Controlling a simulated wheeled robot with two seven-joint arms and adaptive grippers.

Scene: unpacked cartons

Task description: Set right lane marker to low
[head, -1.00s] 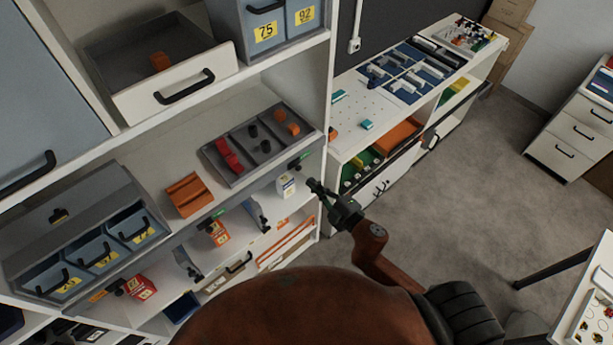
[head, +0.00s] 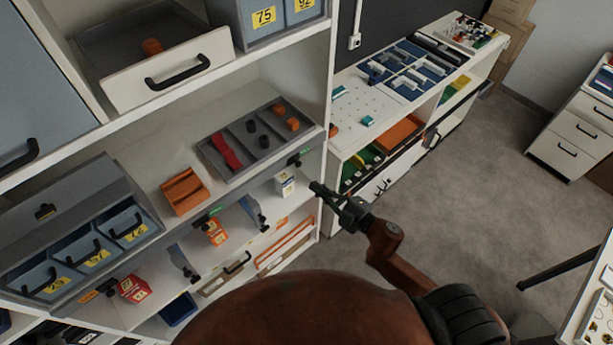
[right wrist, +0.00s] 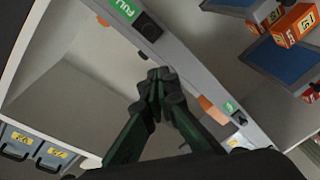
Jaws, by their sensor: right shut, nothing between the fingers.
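The right lane marker (right wrist: 148,27) is a black knob on the grey shelf-edge rail (right wrist: 183,70). It sits right beside the green FULL label (right wrist: 125,8) in the right wrist view. An orange label (right wrist: 210,108) is farther along the rail, near another green label (right wrist: 229,107) and black knob (right wrist: 240,118). My right gripper (right wrist: 158,78) is shut and empty, its fingertips in front of the rail between the FULL label and the orange label. In the head view it shows (head: 319,187) right of the shelf unit. My left gripper is out of view.
Above the rail, a grey tray (head: 240,165) and an orange holder (head: 184,191) stand on the shelf. Small boxes, one of them white (head: 285,183), are below the rail. A white side bench (head: 365,105) stands behind my right gripper. Open floor lies to the right.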

